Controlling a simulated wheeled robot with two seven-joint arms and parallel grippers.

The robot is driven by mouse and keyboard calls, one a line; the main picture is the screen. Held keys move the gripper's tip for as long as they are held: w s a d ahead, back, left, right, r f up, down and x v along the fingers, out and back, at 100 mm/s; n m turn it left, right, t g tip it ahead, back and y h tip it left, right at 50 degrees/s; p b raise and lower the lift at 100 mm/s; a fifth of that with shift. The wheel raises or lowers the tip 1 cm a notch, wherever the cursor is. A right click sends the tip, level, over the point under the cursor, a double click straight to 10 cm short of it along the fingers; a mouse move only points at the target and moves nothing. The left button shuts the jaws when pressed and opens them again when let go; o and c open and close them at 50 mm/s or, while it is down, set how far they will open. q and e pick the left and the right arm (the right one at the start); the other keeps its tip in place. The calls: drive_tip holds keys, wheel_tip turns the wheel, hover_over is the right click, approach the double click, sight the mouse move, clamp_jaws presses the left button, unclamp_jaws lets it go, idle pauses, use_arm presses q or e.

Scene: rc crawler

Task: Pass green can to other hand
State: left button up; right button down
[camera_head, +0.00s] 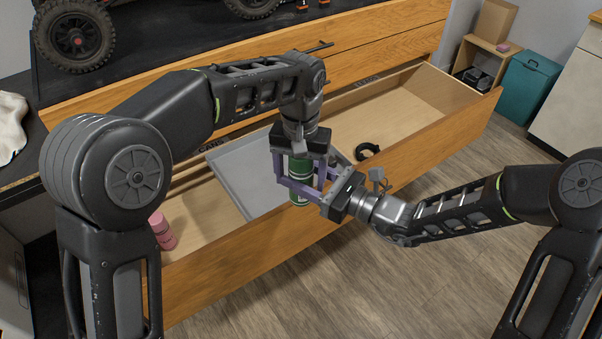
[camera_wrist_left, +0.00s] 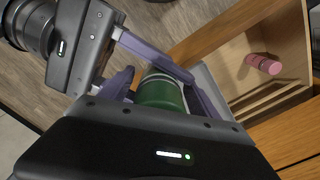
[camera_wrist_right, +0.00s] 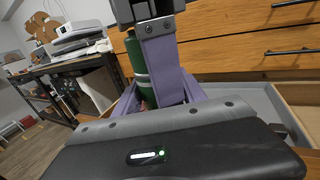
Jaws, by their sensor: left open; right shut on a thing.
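The green can (camera_head: 299,169) is upright above the open drawer's front edge, between my two grippers. It has a pale band and also shows in the left wrist view (camera_wrist_left: 160,91) and the right wrist view (camera_wrist_right: 137,62). My right gripper (camera_head: 303,186) is shut on the can from the right side. My left gripper (camera_head: 300,172) comes down from above with its purple fingers apart on either side of the can. The fingers of both grippers overlap in view and hide parts of the can.
The wooden drawer (camera_head: 430,147) is pulled open below. A crawler wheel (camera_head: 75,36) stands on the black top behind. A teal bin (camera_head: 528,88) is at the far right.

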use_arm(q)
drive_tip(key=shift+r, duration=3.55)
drive_tip(key=shift+w, duration=0.1)
